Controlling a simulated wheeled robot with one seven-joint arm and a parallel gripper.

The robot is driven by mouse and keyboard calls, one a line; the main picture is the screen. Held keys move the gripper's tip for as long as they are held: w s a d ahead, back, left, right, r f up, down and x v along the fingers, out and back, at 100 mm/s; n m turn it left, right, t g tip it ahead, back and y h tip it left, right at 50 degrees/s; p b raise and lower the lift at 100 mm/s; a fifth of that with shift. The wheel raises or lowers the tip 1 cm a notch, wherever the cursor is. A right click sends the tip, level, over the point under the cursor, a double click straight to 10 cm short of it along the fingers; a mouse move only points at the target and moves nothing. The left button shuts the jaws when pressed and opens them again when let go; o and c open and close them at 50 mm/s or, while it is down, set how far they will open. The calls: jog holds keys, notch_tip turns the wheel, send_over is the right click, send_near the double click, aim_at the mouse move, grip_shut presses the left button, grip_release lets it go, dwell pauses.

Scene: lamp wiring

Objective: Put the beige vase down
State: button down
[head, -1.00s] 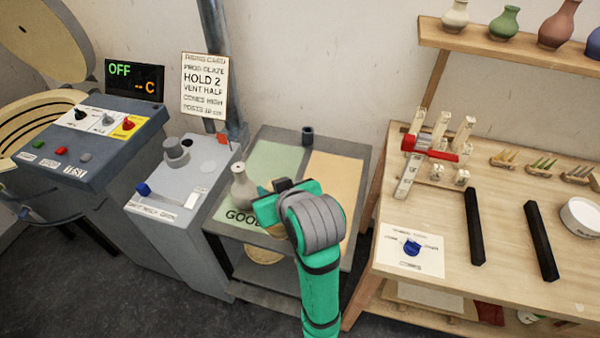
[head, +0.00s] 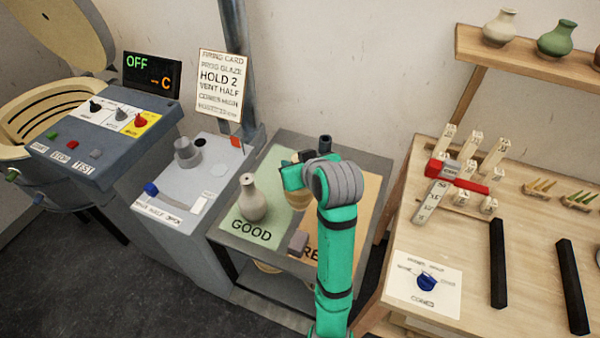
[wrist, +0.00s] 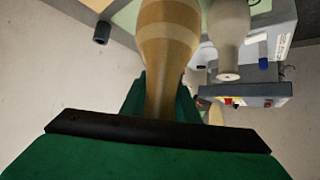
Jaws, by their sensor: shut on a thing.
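The beige vase, tan with a paler band, is in my gripper (head: 300,172). In the head view the vase (head: 298,199) shows below the fingers, partly hidden by my arm, over the border between the green GOOD area (head: 250,229) and the orange area (head: 370,195). I cannot tell whether its base touches the table. In the wrist view the vase (wrist: 168,40) has its neck between the fingers (wrist: 160,115). A greyer vase (head: 252,201) stands upright on the green area, left of the held one; it also shows in the wrist view (wrist: 228,32).
A small dark cup (head: 325,145) stands at the table's back edge. A grey block (head: 298,243) lies near the front. The grey control box (head: 185,190) is at left, the wooden bench (head: 460,240) at right. The orange area has bare room.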

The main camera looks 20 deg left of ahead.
jog(key=w+f, duration=0.4)
jog(key=f, duration=0.4)
jog(key=shift+w+a+f, duration=0.25)
jog(key=shift+a+f, duration=0.05)
jog(key=c, duration=1.7)
grip_release()
jog(key=shift+f, duration=0.2)
jog(key=o, duration=0.3)
jog(key=shift+r, duration=0.15)
